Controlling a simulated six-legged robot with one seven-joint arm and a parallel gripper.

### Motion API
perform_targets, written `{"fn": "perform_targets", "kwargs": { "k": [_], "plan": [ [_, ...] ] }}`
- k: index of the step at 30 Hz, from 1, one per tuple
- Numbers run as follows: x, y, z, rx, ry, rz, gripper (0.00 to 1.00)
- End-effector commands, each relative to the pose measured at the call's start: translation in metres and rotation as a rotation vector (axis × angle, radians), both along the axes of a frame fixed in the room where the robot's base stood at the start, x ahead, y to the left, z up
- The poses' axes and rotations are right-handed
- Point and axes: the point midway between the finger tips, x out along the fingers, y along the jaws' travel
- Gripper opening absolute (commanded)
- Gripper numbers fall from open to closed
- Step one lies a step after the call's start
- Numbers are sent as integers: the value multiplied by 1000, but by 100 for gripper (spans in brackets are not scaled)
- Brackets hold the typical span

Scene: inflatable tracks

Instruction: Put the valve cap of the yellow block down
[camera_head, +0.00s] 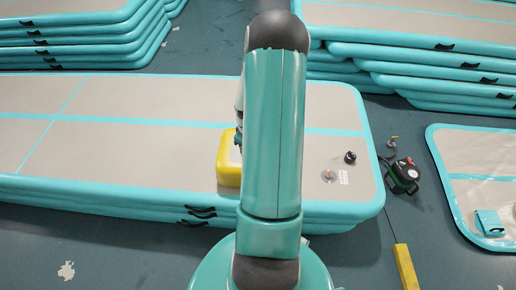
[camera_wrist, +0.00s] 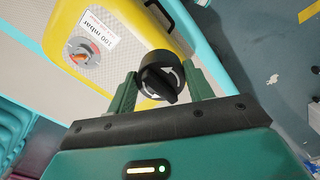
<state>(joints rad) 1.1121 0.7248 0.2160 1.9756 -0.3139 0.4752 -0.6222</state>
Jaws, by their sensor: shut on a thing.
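My gripper (camera_wrist: 161,84) is shut on a black round valve cap (camera_wrist: 160,72), with a green finger on each side of it. The cap's ridged top with pale arrow marks faces the wrist camera. The yellow block (camera_wrist: 124,22) lies behind the cap in the wrist view. An open valve (camera_wrist: 83,54) with an orange centre shows on the block, beside a "100 mbar" label. In the head view the yellow block (camera_head: 228,160) sits on the inflatable track and is partly hidden by my arm, which also hides most of my gripper.
The beige and teal inflatable track (camera_head: 110,150) has wide bare room left of the block. At its right end are another black cap (camera_head: 350,157) and a valve (camera_head: 328,175). A pump (camera_head: 403,173) stands on the floor to the right. Stacked tracks (camera_head: 430,65) lie behind.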

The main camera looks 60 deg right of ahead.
Motion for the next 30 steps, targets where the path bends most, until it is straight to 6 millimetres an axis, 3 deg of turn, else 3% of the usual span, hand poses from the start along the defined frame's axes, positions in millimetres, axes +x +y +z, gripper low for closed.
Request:
{"fn": "perform_targets", "kwargs": {
  "k": [5,18,24,30],
  "plan": [
    [2,6,1,-1,-1,-7,30],
    [58,-63,-44,1,0,-7,30],
    [75,-83,-76,1,0,-7,30],
    [83,-93,-90,-1,-1,-6,30]
  ]
}}
